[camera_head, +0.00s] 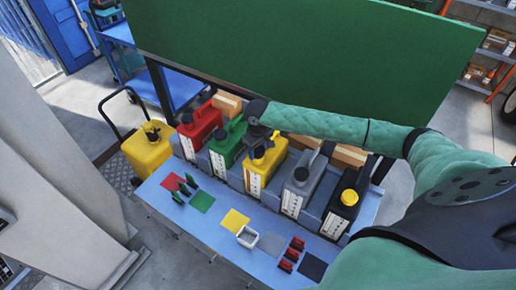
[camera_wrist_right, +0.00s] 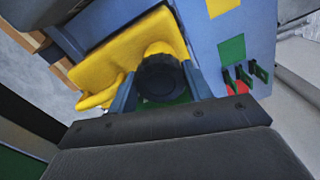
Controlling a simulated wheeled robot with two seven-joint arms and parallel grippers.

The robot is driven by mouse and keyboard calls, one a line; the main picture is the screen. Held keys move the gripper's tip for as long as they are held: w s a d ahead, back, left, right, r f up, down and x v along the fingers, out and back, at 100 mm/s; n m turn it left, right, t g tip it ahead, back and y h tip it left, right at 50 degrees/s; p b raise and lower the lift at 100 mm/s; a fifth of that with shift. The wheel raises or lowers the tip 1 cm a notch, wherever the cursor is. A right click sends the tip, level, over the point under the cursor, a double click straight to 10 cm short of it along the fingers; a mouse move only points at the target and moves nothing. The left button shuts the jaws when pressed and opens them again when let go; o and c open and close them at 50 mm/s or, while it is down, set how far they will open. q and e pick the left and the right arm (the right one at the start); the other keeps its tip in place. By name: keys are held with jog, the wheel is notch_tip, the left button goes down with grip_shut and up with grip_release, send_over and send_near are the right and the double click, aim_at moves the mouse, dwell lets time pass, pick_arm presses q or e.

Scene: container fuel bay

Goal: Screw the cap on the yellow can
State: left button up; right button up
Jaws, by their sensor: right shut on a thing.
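The yellow can (camera_head: 257,172) stands in the middle of a row of cans on the blue bench. My right gripper (camera_head: 258,140) is above its top, with the arm coming in from the right. In the right wrist view, my right gripper (camera_wrist_right: 160,92) is shut on a round black cap (camera_wrist_right: 160,76), one finger on each side. The cap is at the neck of the yellow can (camera_wrist_right: 115,50), with some yellow showing behind it. I cannot tell whether the cap is fully seated. My left gripper is not in view.
Red (camera_head: 200,125), green (camera_head: 226,145), grey (camera_head: 300,180) and black (camera_head: 343,207) cans flank it closely. Colored mats, a white tray (camera_head: 247,238) and red clips (camera_head: 291,254) lie in front. A green panel (camera_head: 310,50) rises behind. Another yellow container (camera_head: 147,152) stands left.

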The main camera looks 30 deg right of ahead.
jog(key=shift+f, duration=0.3)
dwell(0.5)
